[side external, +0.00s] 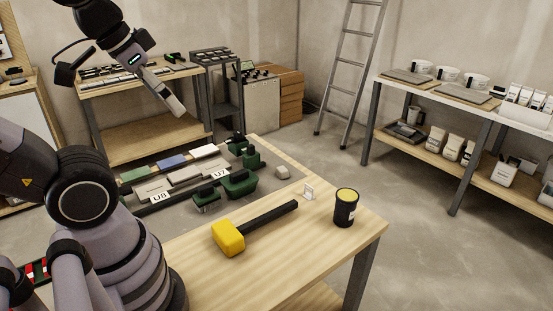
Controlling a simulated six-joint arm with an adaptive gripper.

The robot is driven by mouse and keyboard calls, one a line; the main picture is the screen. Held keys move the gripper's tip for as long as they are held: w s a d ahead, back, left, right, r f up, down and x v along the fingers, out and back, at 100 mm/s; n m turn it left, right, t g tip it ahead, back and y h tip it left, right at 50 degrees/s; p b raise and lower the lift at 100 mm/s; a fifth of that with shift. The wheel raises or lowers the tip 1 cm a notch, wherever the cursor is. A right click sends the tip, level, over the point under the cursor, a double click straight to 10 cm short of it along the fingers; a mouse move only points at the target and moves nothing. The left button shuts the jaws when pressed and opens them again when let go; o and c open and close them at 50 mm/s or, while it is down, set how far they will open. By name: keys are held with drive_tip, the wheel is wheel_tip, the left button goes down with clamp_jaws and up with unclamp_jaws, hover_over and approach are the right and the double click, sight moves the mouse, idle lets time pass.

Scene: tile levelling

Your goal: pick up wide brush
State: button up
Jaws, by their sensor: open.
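My gripper (179,112) hangs high at the upper left of the side external view, above the far end of the work table. Nothing shows between its fingers, and it is far from the tools on the table. I cannot pick out the wide brush for sure. Several dark green block-like tools with black parts, one of them in the middle (239,184), stand close together on the table. They are too small to tell whether one is the brush. A mallet (229,238) with a yellow head and black handle lies in front of them.
A black can (346,208) with a yellow top stands near the right edge of the work table (295,255). A small white card (309,192) and a grey block (282,172) are nearby. Flat tiles (172,161) lie at the left. The table's front is clear.

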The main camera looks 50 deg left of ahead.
drive_tip(key=m+g+y, duration=0.8)
drive_tip(key=m+y, duration=0.5)
hover_over(207, 192)
wheel_tip(207, 192, down, 23)
wheel_tip(207, 192, down, 13)
drive_tip(key=m+t, duration=0.2)
drive_tip(key=m, duration=0.3)
drive_tip(key=shift+d+r, duration=0.1)
drive_tip(key=shift+f, duration=0.65)
wheel_tip(207, 192, down, 3)
drive_tip(key=shift+r, duration=0.15)
drive_tip(key=shift+r+x, duration=0.2)
drive_tip(key=shift+x, duration=1.25)
drive_tip(key=shift+w, duration=0.1)
